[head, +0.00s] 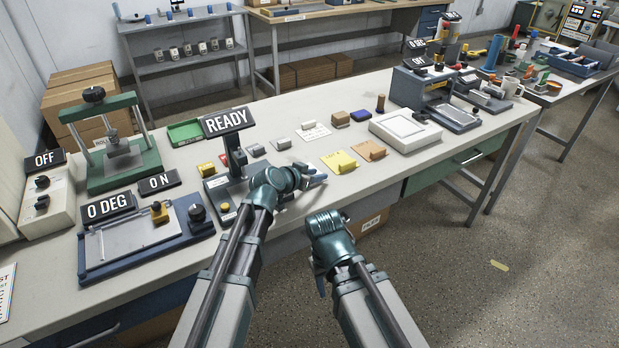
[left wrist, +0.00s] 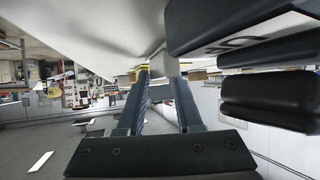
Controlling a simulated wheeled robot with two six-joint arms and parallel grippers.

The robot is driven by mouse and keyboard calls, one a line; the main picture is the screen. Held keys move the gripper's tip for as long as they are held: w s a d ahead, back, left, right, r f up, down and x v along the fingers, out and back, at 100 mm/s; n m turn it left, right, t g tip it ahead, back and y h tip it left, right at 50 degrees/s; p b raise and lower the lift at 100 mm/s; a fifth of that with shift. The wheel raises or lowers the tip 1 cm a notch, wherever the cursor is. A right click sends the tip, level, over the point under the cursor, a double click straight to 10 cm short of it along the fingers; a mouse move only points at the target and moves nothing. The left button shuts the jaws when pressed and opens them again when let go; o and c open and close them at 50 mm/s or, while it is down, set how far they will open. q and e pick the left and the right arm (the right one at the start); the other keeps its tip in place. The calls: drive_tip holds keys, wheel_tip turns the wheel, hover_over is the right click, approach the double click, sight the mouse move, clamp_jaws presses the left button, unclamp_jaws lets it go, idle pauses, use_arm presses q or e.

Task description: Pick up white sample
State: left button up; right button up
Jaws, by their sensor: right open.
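A white sample sheet (head: 314,132) lies on the long table in the head view, behind the yellow sheet. The white sample cannot be made out in that view. My right gripper (head: 327,222) is open, lower and off the table's front edge. Its fingertips are hardly visible.
A yellow sheet (head: 340,162) and a tan sheet (head: 369,151) lie beside the white one. A READY sign stand (head: 228,122) is left of my left gripper. A white square tray (head: 404,129) is at the right. A green press (head: 115,150) stands far left.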

use_arm(q)
clamp_jaws()
drive_tip(key=shift+r, duration=0.15)
wheel_tip(320, 180, up, 11)
drive_tip(key=p, duration=1.1)
